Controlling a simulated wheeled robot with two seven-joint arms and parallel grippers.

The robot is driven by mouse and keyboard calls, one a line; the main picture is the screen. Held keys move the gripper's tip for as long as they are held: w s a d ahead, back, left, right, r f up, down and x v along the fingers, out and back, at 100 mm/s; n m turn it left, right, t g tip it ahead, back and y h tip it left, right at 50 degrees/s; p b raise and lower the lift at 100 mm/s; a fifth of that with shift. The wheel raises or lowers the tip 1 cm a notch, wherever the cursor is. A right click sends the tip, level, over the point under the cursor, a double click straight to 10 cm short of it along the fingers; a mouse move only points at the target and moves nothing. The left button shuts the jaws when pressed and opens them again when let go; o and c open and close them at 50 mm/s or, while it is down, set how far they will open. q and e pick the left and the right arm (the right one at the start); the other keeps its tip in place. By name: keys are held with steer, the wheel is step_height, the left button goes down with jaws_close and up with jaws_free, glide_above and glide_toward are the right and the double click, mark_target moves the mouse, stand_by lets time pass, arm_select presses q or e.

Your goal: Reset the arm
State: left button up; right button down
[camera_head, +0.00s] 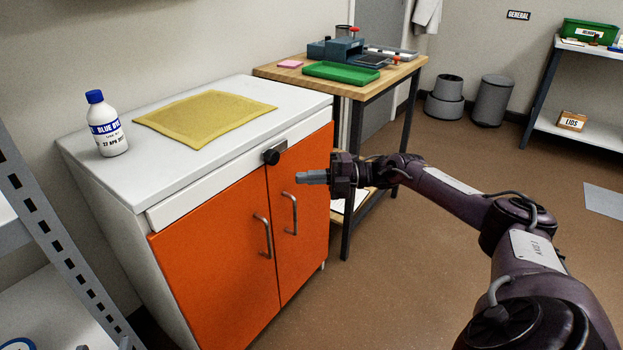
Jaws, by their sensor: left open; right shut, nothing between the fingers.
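My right arm comes in from the right, and its gripper (302,178) points left in front of the orange cabinet doors. The fingers are together and nothing is between them. My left gripper is not in view.
A white-topped cabinet (95,169) carries a blue-capped bottle (107,130) and a yellow mat (205,116). Behind it, a wooden table (395,78) holds a green tray (341,72). Grey bins (491,101) stand at the back. A metal rack (35,205) is at left. The brown floor at right is mostly clear.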

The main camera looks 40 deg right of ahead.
arm_select(q)
steer(key=shift+w+r+t, duration=0.1)
steer(key=shift+r+t, duration=0.4)
steer(key=shift+r, duration=0.7)
arm_select(e)
steer(key=shift+d, duration=0.55)
